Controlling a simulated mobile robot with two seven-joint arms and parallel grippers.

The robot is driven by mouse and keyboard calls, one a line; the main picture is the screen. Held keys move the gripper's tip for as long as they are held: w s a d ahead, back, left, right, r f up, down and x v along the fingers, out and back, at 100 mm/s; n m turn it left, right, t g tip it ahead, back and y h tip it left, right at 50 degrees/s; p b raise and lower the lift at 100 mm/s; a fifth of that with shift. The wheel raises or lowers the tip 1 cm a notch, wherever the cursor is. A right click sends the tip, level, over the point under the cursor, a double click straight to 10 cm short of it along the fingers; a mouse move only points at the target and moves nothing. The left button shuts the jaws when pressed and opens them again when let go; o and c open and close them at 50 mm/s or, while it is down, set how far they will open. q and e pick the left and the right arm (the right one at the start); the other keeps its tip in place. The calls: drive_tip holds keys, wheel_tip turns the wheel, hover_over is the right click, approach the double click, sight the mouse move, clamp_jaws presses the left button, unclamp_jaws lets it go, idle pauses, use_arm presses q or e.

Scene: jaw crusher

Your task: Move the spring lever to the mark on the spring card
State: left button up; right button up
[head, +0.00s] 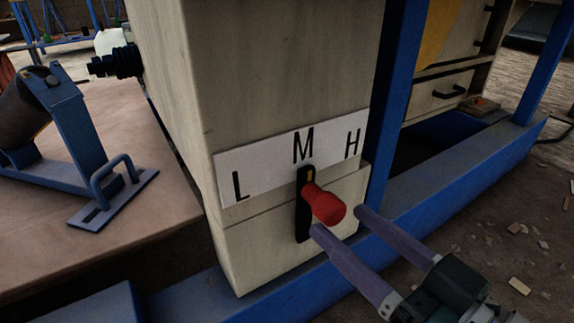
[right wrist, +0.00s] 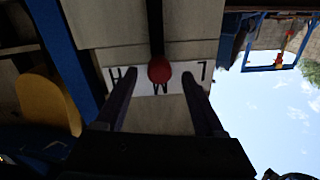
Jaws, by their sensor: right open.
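The spring lever (head: 304,220) is a black arm with a red knob (head: 326,204) on the front of a beige housing. It stands near upright, its upper end just below the M. A white card (head: 270,160) behind it carries the letters L, M and H from left to right. My right gripper (head: 337,219) is open, its two purple fingers reaching up toward the knob from the lower right. In the right wrist view the red knob (right wrist: 159,69) shows between the spread fingers (right wrist: 158,85), with no finger visibly touching it. My left gripper is not in view.
The beige housing (head: 270,60) stands within a blue frame (head: 440,170). A table (head: 100,250) at the left bears a blue bracket with a handle (head: 113,186). Loose chips lie on the ground at the right. A blue post (head: 396,90) rises close beside the card.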

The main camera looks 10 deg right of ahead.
sight(338, 218)
drive_tip(key=shift+b+x, duration=0.5)
drive_tip(key=shift+x, duration=1.4)
drive_tip(key=shift+d, duration=0.1)
drive_tip(key=shift+c, duration=0.2)
clamp_jaws()
